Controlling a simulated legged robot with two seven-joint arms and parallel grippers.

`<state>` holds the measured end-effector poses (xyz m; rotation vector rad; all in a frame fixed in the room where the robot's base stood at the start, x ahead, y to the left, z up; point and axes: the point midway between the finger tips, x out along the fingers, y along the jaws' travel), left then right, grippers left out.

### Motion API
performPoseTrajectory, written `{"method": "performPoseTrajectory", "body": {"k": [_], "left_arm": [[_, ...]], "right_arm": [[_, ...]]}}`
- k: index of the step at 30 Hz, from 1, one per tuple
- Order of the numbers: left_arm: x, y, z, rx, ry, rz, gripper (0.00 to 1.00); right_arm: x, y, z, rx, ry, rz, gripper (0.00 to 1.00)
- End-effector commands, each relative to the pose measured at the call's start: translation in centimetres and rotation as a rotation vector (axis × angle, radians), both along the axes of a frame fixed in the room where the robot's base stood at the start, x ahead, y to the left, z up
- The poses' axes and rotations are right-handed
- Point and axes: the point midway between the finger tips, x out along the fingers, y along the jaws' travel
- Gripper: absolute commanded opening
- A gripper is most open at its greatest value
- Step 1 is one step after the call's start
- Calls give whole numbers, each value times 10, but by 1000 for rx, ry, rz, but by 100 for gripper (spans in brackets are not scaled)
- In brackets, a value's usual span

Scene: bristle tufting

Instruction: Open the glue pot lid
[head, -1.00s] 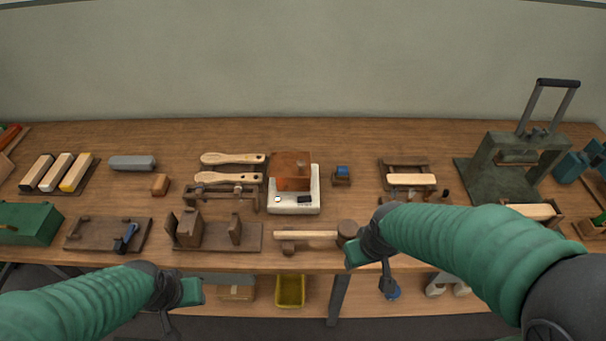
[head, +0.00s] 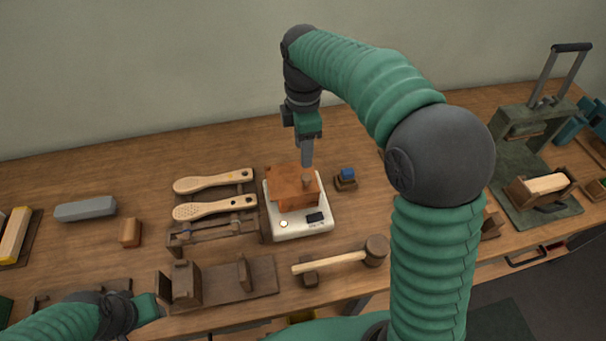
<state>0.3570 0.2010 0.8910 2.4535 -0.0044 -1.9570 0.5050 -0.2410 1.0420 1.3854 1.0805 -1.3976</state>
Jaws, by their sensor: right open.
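The glue pot (head: 297,200) is a copper-brown box on a white heater base (head: 303,228) with a dial and a dark display. Its flat lid (head: 285,181) lies on top, apparently closed, with a small round knob (head: 306,182). My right gripper (head: 307,164) points down just above the knob and is open; from this angle I cannot tell whether its fingers touch the knob. My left gripper (head: 150,307) is low at the front left, away from the pot; its fingers are not clear.
Two wooden brush handles (head: 213,207) lie on a rack left of the pot. A small block with a blue top (head: 346,175) stands close to its right. A mallet (head: 335,261) and a wooden jig (head: 225,282) lie in front. A press (head: 525,140) stands at right.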

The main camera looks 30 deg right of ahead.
Motion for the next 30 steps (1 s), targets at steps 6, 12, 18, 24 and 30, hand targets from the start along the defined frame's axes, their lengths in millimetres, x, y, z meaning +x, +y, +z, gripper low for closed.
{"method": "performPoseTrajectory", "body": {"k": [6, 12, 18, 24, 30], "left_arm": [[0, 0, -12, 0, 0, 0, 36], [0, 0, -16, 0, 0, 0, 36], [0, 0, -16, 0, 0, 0, 36], [0, 0, -16, 0, 0, 0, 36], [0, 0, -16, 0, 0, 0, 36]], "right_arm": [[0, -2, -60, 1, 5, -2, 47], [1, -1, -92, 0, 3, -2, 47], [0, 0, -97, -1, 1, -2, 47], [1, -1, -97, -1, 1, -3, 39], [1, -1, -97, -1, 1, -3, 13]]}}
